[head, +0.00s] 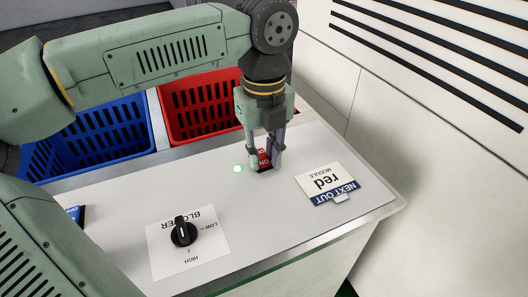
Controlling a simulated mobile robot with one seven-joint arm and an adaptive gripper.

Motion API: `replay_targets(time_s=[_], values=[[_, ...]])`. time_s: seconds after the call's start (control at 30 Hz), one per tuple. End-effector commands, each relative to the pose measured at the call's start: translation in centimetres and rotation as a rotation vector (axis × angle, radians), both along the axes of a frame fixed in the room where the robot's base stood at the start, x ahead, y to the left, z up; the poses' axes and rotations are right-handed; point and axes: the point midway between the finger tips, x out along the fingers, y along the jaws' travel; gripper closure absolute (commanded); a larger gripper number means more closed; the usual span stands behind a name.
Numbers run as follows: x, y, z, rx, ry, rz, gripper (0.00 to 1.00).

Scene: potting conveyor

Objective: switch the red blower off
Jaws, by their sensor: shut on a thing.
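My gripper (265,163) points down onto the white panel. Its two fingers are closed on either side of a small red switch (264,156) with white lettering that looks like "ON". The fingers hide much of the switch, so its full position is unclear. A small green light (238,169) glows just left of the fingers. Nearer the front, a black knob (183,233) sits on a white label (213,246) reading "BLOWER", with "LOW" and "HIGH" marks, upside down in view. I cannot tell which mark the knob points to.
A card (326,183) reading "NEXT OUT", "red", "MODULE" lies right of my gripper. A blue crate (118,112) and a red crate (178,103) stand behind the panel. A small blue item (77,214) is partly hidden at left. The panel between card and knob is clear.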

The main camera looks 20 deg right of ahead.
Motion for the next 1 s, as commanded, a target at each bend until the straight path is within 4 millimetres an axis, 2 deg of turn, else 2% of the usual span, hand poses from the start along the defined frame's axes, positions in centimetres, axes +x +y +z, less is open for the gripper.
replay_targets(time_s=[0.17,0.5,0.8,0.83,1.0], values=[[0.2,0.0,0.2,-0.002,0.028,0.002,1.0],[1.0,-0.1,0.7,-0.015,0.348,0.001,1.0],[1.1,0.0,0.4,-0.013,0.365,0.001,1.0],[1.1,0.0,0.4,-0.013,0.365,0.001,0.78],[1.1,0.0,0.4,-0.013,0.364,0.001,0.67]])
